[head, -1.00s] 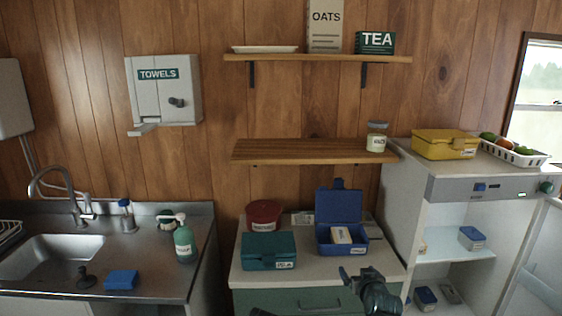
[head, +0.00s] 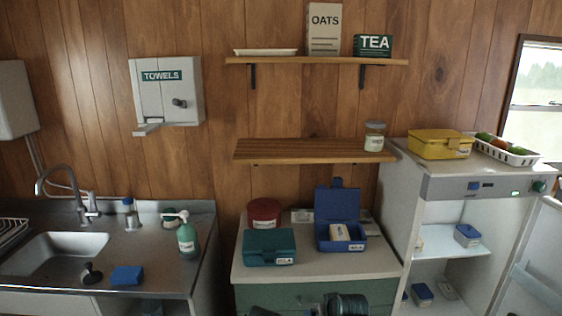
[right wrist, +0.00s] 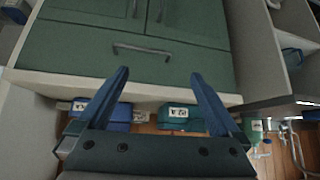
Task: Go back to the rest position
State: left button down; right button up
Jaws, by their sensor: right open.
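My right gripper (right wrist: 160,82) is open and empty in the right wrist view, its two blue fingers spread wide in front of the green cabinet. In the head view, my dark right arm shows at the bottom edge, low in front of the cabinet, and its fingers cannot be made out. Only a small dark piece of me shows left of it at the bottom edge; my left gripper is not in view.
On the green cabinet's counter (head: 305,268) stand an open blue box (head: 338,207) with a pale item inside, a closed teal box (head: 269,245) and a red tub (head: 264,212). A sink (head: 62,253) is left; an open white fridge (head: 410,200) is right.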

jog(key=s+a+f+n+g+h+p, duration=0.1)
jog(key=s+a+g, duration=0.2)
jog(key=s, duration=0.6)
jog(key=s+a+f+g+h+p, duration=0.1)
jog(key=s+a+f+g+h, duration=0.1)
jog(key=s+g, duration=0.3)
jog(key=s+a, duration=0.1)
jog(key=s, duration=0.3)
jog(key=shift+s+n, duration=0.15)
jog(key=shift+n, duration=0.25)
